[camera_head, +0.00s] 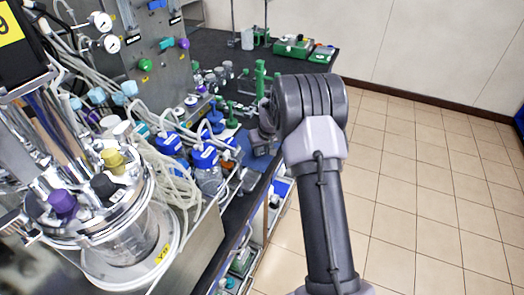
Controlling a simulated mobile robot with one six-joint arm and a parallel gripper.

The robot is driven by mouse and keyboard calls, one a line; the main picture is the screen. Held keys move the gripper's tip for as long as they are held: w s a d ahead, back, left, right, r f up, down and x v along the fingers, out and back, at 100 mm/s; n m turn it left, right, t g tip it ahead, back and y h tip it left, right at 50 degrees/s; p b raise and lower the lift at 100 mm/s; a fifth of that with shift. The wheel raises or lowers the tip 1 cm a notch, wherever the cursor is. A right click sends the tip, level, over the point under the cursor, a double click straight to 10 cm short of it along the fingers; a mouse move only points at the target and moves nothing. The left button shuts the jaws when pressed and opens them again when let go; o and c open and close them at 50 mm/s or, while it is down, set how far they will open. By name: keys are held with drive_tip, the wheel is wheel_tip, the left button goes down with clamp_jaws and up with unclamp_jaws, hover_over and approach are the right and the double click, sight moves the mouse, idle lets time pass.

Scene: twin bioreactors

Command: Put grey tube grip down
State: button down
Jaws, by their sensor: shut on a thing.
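My arm rises from the bottom of the view, and its large grey joint stands in front of the bench edge. The fingers of my gripper do not show; they are hidden behind the arm or too small to make out. I cannot pick out the grey tube grip. The glass bioreactor vessel (122,240) with a steel lid stands at the lower left, with purple, black and yellow caps on top. Blue-capped bottles (205,160) stand to its right, with pale tubing running between them.
The dark bench (215,48) runs along the left and back. Green items (260,80) stand on it near my arm, and a green box (295,47) lies farther back. A grey panel with gauges (108,42) stands at the upper left. The tiled floor (425,190) at right is clear.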

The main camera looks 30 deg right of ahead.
drive_tip(key=shift+f, duration=0.2)
drive_tip(key=c, duration=1.2)
unclamp_jaws()
drive_tip(key=shift+r, duration=0.15)
drive_tip(key=d+p+v, duration=0.1)
drive_tip(key=p+v, duration=0.3)
drive_tip(key=v, duration=0.8)
drive_tip(key=s+a+r+m+y, duration=0.1)
drive_tip(key=s+a+r, duration=1.3)
drive_tip(key=a+r, duration=0.2)
drive_tip(key=s+a+m, duration=0.1)
drive_tip(key=s+a, duration=0.3)
drive_tip(key=s, duration=0.5)
drive_tip(key=s+a+m+t+y, duration=0.1)
drive_tip(key=s+a, duration=0.3)
drive_tip(key=s, duration=0.5)
drive_tip(key=shift+s+a+y, duration=0.15)
drive_tip(key=shift+a+y, duration=0.05)
drive_tip(key=shift+y, duration=0.1)
